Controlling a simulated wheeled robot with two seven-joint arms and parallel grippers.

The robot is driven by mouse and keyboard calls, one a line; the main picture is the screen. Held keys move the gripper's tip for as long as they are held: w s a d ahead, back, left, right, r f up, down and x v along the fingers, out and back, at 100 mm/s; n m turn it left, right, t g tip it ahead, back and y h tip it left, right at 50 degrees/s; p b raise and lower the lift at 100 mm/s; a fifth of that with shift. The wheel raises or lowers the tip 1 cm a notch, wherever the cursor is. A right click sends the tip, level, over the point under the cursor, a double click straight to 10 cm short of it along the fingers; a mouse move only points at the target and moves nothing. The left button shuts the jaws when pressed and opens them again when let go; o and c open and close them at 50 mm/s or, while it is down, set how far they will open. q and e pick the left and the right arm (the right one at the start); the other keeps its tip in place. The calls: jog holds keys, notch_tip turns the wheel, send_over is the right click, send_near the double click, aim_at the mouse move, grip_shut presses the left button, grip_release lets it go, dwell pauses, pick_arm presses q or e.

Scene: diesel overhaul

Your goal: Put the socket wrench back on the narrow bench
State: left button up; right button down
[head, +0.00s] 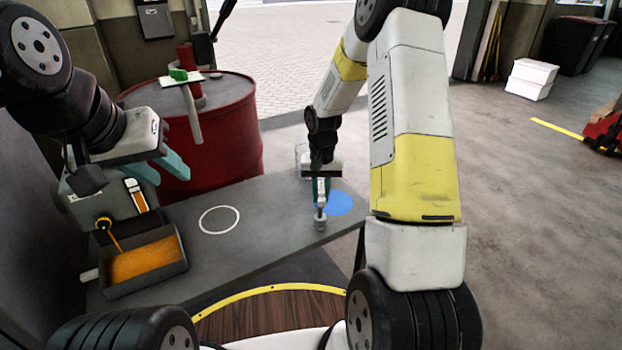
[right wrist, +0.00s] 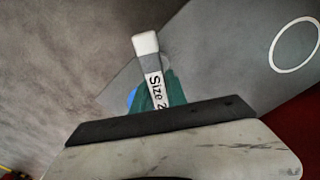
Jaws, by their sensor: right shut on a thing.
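My right gripper (head: 320,190) points down over the far right part of the grey narrow bench (head: 265,215). It is shut on the socket wrench (head: 320,222), whose grey end hangs below the fingers beside a blue disc (head: 339,203). I cannot tell whether that end touches the bench. In the right wrist view the wrench (right wrist: 149,68) has a pale end and a label reading "Size 2", partly hidden by the gripper (right wrist: 160,95). My left gripper (head: 166,174) is open and empty, with teal fingers apart, above the left of the bench.
A white ring (head: 219,220) marks the bench's middle, which is clear. A tray with orange contents (head: 145,263) and a grey box with an orange-marked label (head: 135,196) are at left. A red barrel (head: 235,130) stands behind. A clear container (head: 301,155) is behind the right gripper.

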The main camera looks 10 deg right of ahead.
dwell(0.6)
jog(key=shift+f, duration=1)
jog(key=c, duration=1.3)
grip_release()
jog(key=shift+o, duration=0.5)
jog(key=o, duration=0.5)
jog(key=shift+r, duration=4.45)
